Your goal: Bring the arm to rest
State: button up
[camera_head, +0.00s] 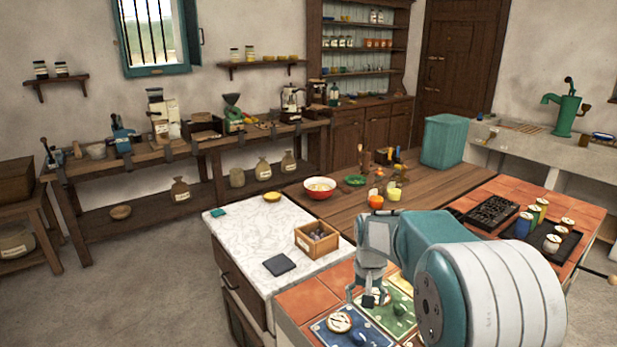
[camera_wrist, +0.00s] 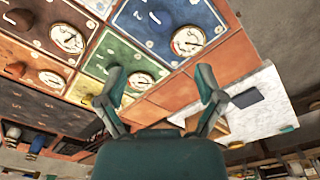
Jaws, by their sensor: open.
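My gripper (camera_head: 368,297) hangs from my bent arm above the tiled counter's near end, over dial panels. In the wrist view, the two fingers of my gripper (camera_wrist: 160,84) are spread wide with nothing between them. A blue panel (camera_wrist: 150,28) with a dial and a green panel (camera_wrist: 122,52) with a dial lie beyond the fingertips. In the head view, a blue panel (camera_head: 368,335) and a green panel (camera_head: 402,296) lie below the gripper. My arm hides part of the counter.
A marble top (camera_head: 245,250) left of the gripper holds a wooden box (camera_head: 316,240) and a dark flat pad (camera_head: 279,265). A wooden top (camera_head: 320,207) behind bears bowls and cups. A black grate (camera_head: 490,212) and several jars stand right. The floor at left is clear.

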jog(key=s+r+t, duration=0.1)
jog(key=s+r, duration=0.6)
jog(key=s+r+n+t, duration=0.1)
jog(key=s+r+t, duration=0.1)
jog(key=s, duration=0.9)
jog(key=s+r+n+t, duration=0.1)
jog(key=s+r+t, duration=0.1)
jog(key=s, duration=0.8)
jog(key=shift+s+r, duration=0.4)
jog(key=shift+r, duration=0.2)
